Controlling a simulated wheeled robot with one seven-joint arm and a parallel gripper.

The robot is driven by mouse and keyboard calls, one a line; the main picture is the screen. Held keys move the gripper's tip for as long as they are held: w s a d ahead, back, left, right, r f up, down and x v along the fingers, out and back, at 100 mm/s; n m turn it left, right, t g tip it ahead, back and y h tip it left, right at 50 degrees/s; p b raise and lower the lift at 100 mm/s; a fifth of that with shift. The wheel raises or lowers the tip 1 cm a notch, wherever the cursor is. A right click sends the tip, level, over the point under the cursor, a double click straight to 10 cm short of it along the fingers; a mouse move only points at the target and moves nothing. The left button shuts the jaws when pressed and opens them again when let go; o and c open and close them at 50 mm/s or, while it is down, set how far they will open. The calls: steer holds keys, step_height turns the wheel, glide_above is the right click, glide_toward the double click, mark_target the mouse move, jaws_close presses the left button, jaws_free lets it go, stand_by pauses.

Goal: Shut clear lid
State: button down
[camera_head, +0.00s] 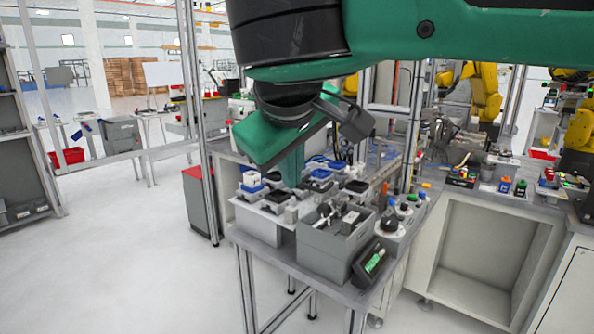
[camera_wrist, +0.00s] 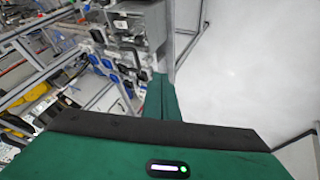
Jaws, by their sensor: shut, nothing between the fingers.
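I cannot make out a clear lid for certain in either view. The worktable (camera_head: 290,262) carries a grey open bin (camera_head: 322,250) with metal parts in it, and small blue and black boxes (camera_head: 279,197) behind it. My gripper (camera_head: 291,178) points down over the back part of this table, and its green body hides some of what lies behind. In the wrist view my gripper (camera_wrist: 160,92) is shut and empty. The grey bin (camera_wrist: 155,22) shows at the top of that view, beyond the fingers.
A metal post (camera_head: 200,130) rises left of the table. A cream cabinet (camera_head: 480,250) stands to the right. The floor at left is clear.

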mark_target(306, 185)
steer(key=shift+w+d+f, duration=0.4)
steer(key=shift+w+f, duration=0.55)
steer(key=shift+w, duration=0.35)
steer(key=shift+w+d+f, duration=0.4)
steer(key=shift+w+f, duration=0.55)
steer(key=shift+w, duration=0.3)
steer(key=shift+w+d+f, duration=0.4)
steer(key=shift+w+f, duration=0.55)
steer(key=shift+w, duration=0.35)
